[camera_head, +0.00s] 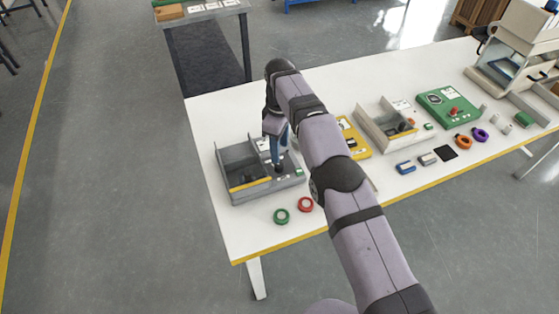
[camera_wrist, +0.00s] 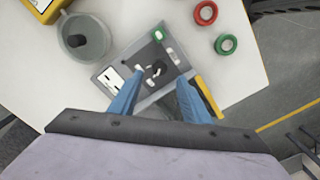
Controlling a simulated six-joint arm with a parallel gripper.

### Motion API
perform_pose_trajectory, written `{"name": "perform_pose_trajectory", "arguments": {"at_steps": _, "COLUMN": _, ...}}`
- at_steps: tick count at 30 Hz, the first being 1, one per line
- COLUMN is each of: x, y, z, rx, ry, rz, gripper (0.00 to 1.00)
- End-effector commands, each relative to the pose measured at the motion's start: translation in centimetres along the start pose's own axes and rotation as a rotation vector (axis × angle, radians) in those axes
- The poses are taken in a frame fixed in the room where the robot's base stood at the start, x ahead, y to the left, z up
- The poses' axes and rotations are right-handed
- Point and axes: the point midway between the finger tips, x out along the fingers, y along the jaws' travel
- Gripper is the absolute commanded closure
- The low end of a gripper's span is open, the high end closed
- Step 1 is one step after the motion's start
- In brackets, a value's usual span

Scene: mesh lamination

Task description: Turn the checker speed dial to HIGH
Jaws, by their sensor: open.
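A grey boxy unit, which I take for the checker (camera_head: 240,192), stands at the left end of the table. In the wrist view its panel (camera_wrist: 112,78) carries a small dark and white control, apparently the speed dial (camera_wrist: 157,70), and a green piece (camera_wrist: 174,57). The dial's setting is too small to read. My gripper (camera_head: 277,165) points down over the right part of this unit. In the wrist view my gripper (camera_wrist: 157,86) has its two blue fingers apart, one on either side below the dial, with nothing between them. I cannot tell any contact.
A green ring (camera_head: 281,216) and a red ring (camera_head: 306,204) lie near the front edge. A round grey container (camera_wrist: 88,38) and a yellow box (camera_head: 354,139) stand beside the unit. A divided tray (camera_head: 372,128) and a green box (camera_head: 438,97) stand farther right.

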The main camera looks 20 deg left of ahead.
Motion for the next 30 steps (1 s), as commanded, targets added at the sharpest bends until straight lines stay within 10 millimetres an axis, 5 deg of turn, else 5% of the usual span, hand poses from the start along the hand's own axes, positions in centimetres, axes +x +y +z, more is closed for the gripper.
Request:
{"name": "perform_pose_trajectory", "arguments": {"at_steps": 8, "x": 0.8, "y": -0.1, "z": 0.0, "rx": -0.003, "ry": -0.002, "rz": -0.002, "gripper": 0.57}}
{"name": "perform_pose_trajectory", "arguments": {"at_steps": 21, "x": 5.9, "y": -0.1, "z": 0.0, "rx": -0.002, "ry": -0.001, "rz": -0.002, "gripper": 0.57}}
{"name": "perform_pose_trajectory", "arguments": {"at_steps": 30, "x": 7.3, "y": 0.0, "z": 0.0, "rx": -0.002, "ry": 0.001, "rz": 0.001, "gripper": 0.57}}
